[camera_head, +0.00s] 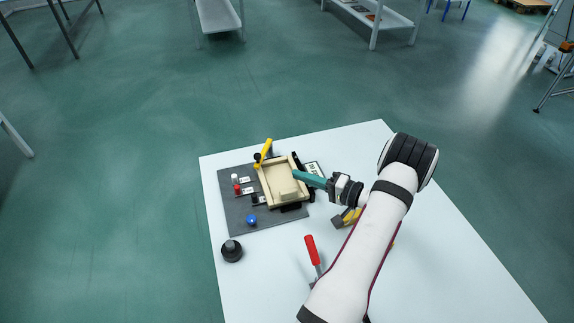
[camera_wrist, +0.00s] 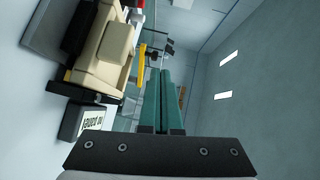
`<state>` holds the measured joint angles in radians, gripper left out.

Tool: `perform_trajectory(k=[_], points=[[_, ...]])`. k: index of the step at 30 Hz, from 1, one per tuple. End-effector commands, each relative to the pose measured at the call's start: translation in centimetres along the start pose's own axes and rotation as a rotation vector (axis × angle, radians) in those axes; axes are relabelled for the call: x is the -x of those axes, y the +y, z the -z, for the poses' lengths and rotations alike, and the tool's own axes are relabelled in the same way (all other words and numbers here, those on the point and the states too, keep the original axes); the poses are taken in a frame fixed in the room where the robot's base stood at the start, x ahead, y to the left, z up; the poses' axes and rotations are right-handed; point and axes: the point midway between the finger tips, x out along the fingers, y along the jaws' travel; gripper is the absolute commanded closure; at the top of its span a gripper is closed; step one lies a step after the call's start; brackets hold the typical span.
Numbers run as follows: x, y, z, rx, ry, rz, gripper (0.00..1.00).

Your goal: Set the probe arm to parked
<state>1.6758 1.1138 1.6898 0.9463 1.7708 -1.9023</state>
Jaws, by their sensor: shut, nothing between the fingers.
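A dark grey panel fixture (camera_head: 236,215) lies on the white table and carries a beige tray-like block (camera_head: 270,181). A yellow arm (camera_head: 264,151) with a black part stands upright at the fixture's far edge; it looks like the probe arm, though no label confirms this. A yellow bar (camera_wrist: 142,52) shows left of the fingertips in the wrist view, beyond the beige block (camera_wrist: 104,47). My gripper (camera_head: 295,174) has teal fingers, shut and empty, at the right side of the beige block. They also show in the wrist view (camera_wrist: 158,72). Contact with the block cannot be told.
Small white, red and black knobs line the panel's left, with a blue ball knob (camera_head: 251,219) nearer. A black knob (camera_head: 232,250) and a red-handled clamp (camera_head: 312,250) stand on the table. A white label block (camera_wrist: 88,122) is near my fingers. The table's right is clear.

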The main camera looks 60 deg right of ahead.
Motion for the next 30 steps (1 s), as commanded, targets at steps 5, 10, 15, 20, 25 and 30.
perform_trajectory(k=[5,10,15,20,25,30], points=[[1.4,0.1,2.0,-0.044,-0.052,-0.013,1.0],[1.6,0.2,3.9,-0.107,-0.105,-0.045,1.0],[-1.3,0.3,3.4,-0.109,-0.108,-0.045,1.0],[-4.8,0.4,3.1,-0.109,-0.107,-0.044,1.0],[-8.4,0.6,2.7,-0.108,-0.107,-0.044,1.0],[-11.0,0.7,2.4,-0.107,-0.105,-0.044,1.0]])
